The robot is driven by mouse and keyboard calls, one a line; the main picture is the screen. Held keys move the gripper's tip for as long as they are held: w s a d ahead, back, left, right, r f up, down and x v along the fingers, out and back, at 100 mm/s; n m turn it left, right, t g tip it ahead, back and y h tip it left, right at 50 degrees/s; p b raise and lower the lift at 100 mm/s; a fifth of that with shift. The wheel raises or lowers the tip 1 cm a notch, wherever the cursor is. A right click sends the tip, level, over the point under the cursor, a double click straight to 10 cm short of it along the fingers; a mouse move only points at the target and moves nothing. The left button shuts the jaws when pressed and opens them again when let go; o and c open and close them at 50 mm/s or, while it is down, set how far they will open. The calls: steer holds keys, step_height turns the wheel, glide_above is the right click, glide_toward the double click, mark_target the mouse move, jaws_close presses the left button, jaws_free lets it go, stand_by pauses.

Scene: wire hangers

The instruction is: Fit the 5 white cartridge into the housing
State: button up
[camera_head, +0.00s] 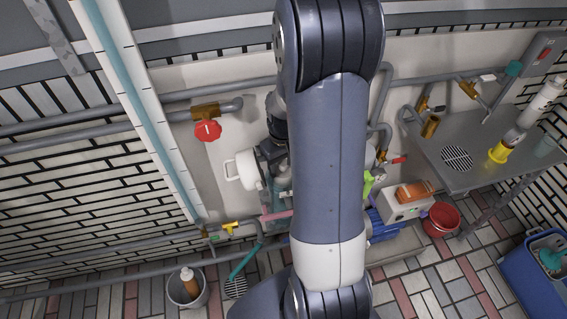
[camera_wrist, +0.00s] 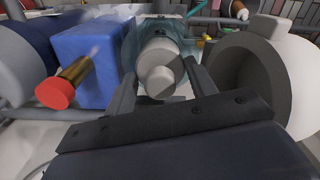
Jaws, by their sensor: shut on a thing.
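My gripper (camera_wrist: 160,72) has one finger on each side of a white cylinder, which looks like the white cartridge (camera_wrist: 160,52), and is shut on it. The cartridge's narrower round end points toward the wrist camera. A clear teal-tinted vessel, apparently the housing (camera_wrist: 143,80), shows around and behind the cartridge. I cannot tell how deep the cartridge sits in it. In the head view the teal housing (camera_head: 282,176) stands by the pipework, partly behind my arm. My fingertips and the held cartridge cannot be made out there.
A large white hollow cylinder (camera_wrist: 234,75) is close to the right finger. A blue block (camera_wrist: 88,45) with a red-capped brass fitting (camera_wrist: 58,92) is close on the left. A metal bench (camera_head: 455,125) at the right holds a white cylinder (camera_head: 541,100) and a yellow piece (camera_head: 499,153).

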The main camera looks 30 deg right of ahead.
steer(key=shift+f, duration=0.3)
steer(key=o, duration=1.3)
steer(key=shift+r, duration=0.1)
steer(key=shift+o, duration=0.2)
steer(key=shift+r+p, duration=0.4)
steer(key=shift+r, duration=0.15)
step_height(320, 180, up, 12)
